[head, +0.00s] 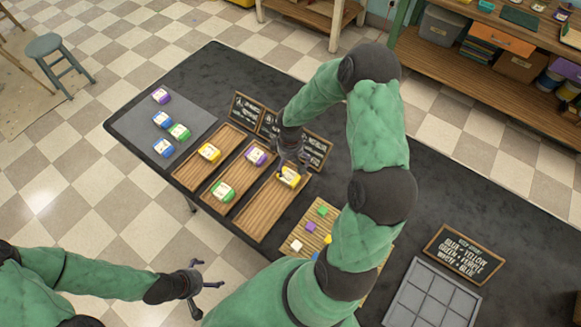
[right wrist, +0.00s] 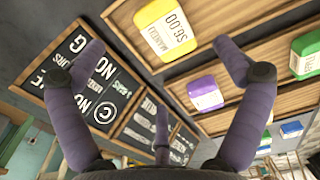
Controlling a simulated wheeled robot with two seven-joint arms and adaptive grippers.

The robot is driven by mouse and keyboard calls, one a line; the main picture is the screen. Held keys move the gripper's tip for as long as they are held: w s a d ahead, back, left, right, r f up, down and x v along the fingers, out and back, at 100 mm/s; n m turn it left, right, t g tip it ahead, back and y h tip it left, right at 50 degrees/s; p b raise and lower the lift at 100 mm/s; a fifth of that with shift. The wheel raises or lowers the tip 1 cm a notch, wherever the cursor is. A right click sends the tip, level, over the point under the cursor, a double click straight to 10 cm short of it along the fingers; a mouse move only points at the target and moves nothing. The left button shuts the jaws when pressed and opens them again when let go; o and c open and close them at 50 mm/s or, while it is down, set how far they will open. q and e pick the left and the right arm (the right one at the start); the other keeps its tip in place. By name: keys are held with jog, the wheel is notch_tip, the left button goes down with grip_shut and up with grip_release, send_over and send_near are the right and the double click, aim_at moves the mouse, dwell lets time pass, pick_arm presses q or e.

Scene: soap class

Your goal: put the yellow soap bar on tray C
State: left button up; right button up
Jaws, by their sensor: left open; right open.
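A yellow soap bar (head: 290,177) with a white label lies at the back end of the right wooden tray (head: 264,212). It also shows in the right wrist view (right wrist: 166,32), clear of my fingers. The sign (right wrist: 88,88) by this tray appears to carry a letter C. My right gripper (head: 292,162) is open and empty, close to this bar at the tray's back end. My left gripper (head: 206,287) is open and empty, off the table's front edge.
The middle tray (head: 240,174) holds a purple bar (head: 256,156) and a green bar (head: 223,191). Several bars lie on a grey mat (head: 138,121) at the left. Small signs (head: 247,108) stand behind the trays. A board with coloured blocks (head: 311,227) and a grey grid tray (head: 431,297) are at the right.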

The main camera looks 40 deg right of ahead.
notch_tip(320, 180, up, 5)
jog(key=shift+r+p, duration=0.2)
jog(key=shift+p, duration=0.25)
